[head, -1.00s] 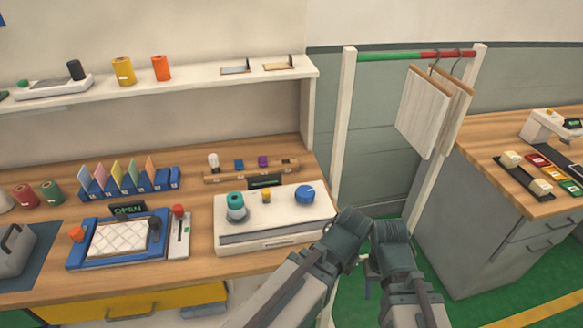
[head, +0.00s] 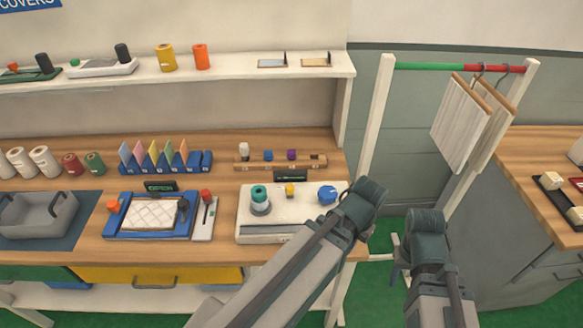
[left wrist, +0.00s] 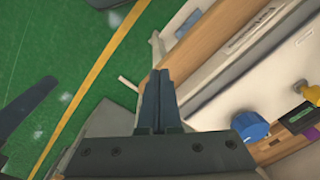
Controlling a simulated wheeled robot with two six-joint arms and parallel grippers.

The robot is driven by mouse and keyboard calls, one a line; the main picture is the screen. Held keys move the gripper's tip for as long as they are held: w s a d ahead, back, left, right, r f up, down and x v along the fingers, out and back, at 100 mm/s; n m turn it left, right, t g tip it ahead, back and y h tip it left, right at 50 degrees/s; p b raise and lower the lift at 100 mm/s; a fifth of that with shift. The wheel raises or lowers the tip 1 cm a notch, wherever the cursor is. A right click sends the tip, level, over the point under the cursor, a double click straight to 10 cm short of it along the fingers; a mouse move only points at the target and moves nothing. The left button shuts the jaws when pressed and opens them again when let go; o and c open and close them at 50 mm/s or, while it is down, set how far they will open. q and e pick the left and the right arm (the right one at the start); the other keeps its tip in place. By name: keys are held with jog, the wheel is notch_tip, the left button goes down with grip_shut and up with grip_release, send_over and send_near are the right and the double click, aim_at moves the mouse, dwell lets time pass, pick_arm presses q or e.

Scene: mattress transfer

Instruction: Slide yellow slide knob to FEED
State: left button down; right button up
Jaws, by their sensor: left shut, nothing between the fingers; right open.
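The yellow slide knob (head: 290,190) stands on top of a white machine (head: 265,230), between a teal knob (head: 259,195) and a blue dial (head: 327,193). A small dark display (head: 290,177) is behind it. No FEED label is readable. My left gripper (head: 370,192) is by the machine's right end, right of the blue dial and apart from the yellow knob. In the left wrist view its fingers (left wrist: 159,75) are shut and empty, with the yellow knob (left wrist: 301,88) at the far right. My right gripper (head: 428,222) is open and empty, right of the bench.
A blue frame tray (head: 120,233) with a white quilted pad lies left of the machine. A wooden strip (head: 235,163) with small blocks is behind it. A rack post (head: 377,120) stands at the bench's right end. Green floor (head: 390,295) shows between the benches.

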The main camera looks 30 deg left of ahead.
pick_arm(q)
jog(key=w+a+r+n+t+p, duration=0.1)
jog(key=w+a+r+n+p, duration=0.1)
jog(key=w+a+r+p, duration=0.4)
jog(key=w+a+r+n+t, duration=0.1)
jog(key=w+a+r+n, duration=0.1)
jog(key=a, duration=0.7)
jog(key=w+a+r+n+t, duration=0.1)
jog(key=w+a+r+n, duration=0.1)
jog(key=a, duration=0.7)
jog(key=shift+r+t+y, duration=0.2)
jog(key=shift+t+y, duration=0.1)
pick_arm(e)
notch_tip(320, 180, up, 9)
pick_arm(q)
jog(key=b, duration=0.9)
send_near(291, 179)
jog(key=f, duration=0.1)
jog(key=s+d+f, duration=0.1)
jog(key=f, duration=0.2)
jog(key=shift+s+d, duration=0.2)
jog(key=shift+d, duration=0.05)
pick_arm(e)
notch_tip(291, 179, down, 9)
jog(key=shift+f, duration=0.15)
